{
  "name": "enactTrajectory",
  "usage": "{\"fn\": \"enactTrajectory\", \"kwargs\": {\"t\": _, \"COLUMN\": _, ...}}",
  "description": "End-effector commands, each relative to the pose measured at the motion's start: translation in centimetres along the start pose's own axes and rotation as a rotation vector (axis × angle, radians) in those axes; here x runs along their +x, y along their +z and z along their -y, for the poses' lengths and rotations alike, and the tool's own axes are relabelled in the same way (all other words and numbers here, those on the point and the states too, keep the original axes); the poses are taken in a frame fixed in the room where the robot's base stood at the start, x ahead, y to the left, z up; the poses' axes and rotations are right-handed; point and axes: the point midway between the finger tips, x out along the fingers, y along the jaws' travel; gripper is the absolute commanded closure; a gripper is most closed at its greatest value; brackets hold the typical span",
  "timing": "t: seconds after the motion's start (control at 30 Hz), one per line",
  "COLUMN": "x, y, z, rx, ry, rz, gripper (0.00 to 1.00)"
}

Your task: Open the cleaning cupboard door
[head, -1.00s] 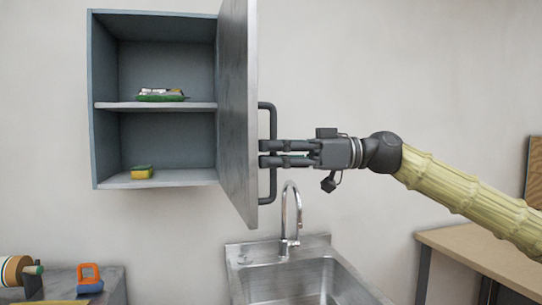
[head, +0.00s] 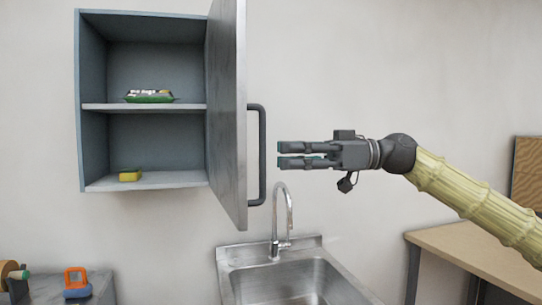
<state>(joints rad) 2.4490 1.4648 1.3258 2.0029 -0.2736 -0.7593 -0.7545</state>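The cleaning cupboard (head: 91,140) is a grey-blue wall cabinet with two shelf levels, and its inside shows. Its grey metal door (head: 227,120) stands swung out wide, hinged on the right side. The dark bar handle (head: 262,155) is on the door's right-facing side. My gripper (head: 279,154) is right of the handle, apart from it, pointing left.
A green-and-white pack (head: 149,97) lies on the upper shelf and a yellow sponge (head: 130,175) on the lower one. A metal sink (head: 240,283) with a tall tap (head: 275,220) is below. A wooden table (head: 480,252) stands at the right.

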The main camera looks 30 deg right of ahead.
Motion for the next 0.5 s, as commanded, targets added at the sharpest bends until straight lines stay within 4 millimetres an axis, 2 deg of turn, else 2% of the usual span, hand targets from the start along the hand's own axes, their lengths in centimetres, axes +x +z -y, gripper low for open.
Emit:
{"fn": "enactTrajectory", "kwargs": {"t": 0.03, "x": -1.1, "y": -0.1, "z": 0.0, "rx": -0.001, "ry": 0.003, "rz": -0.004, "gripper": 0.79}}
{"fn": "enactTrajectory", "kwargs": {"t": 0.2, "x": -3.8, "y": -0.1, "z": 0.0, "rx": -0.001, "ry": 0.002, "rz": -0.003, "gripper": 0.79}}
{"fn": "enactTrajectory", "kwargs": {"t": 0.5, "x": -6.1, "y": 0.0, "z": 0.0, "rx": 0.000, "ry": 0.000, "rz": -0.001, "gripper": 0.79}}
